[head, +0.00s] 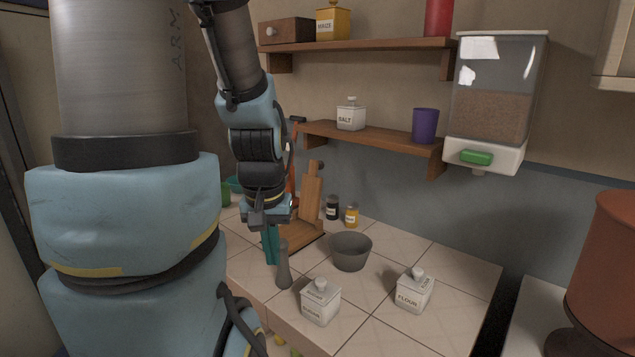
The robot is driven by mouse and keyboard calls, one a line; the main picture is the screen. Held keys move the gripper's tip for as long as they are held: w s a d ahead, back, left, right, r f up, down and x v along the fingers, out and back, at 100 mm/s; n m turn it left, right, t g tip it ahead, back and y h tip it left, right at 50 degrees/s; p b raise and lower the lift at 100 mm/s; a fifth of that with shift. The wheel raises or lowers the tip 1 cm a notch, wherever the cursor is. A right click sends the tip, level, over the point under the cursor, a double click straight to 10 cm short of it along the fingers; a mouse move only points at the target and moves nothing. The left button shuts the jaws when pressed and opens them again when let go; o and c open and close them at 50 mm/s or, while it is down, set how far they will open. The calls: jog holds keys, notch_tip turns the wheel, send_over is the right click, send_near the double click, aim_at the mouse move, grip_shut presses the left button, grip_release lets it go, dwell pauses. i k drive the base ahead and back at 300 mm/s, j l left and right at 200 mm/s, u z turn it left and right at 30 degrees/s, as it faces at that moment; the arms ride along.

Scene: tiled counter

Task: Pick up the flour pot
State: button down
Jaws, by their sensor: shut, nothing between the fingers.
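The flour pot (413,292) is a small white square pot with a knobbed lid and a FLOUR label. It stands upright on the tiled counter, right of centre in the head view. My gripper (271,250) points down with its teal fingers shut and empty. It is to the left of the flour pot, apart from it, over the left part of the counter near a grey pestle-like object (283,268).
A similar white pot (320,303) stands left of the flour pot, with a grey bowl (350,252) behind. Jars (351,215) and a wooden board stand further back. Shelves (375,142) and a grain dispenser (495,105) hang above. Tiles around the flour pot are bare.

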aim_at(415, 303)
jog(key=k+l+u, duration=0.35)
jog(key=l, duration=0.15)
jog(key=k+l+u, duration=0.7)
jog(key=k, duration=0.2)
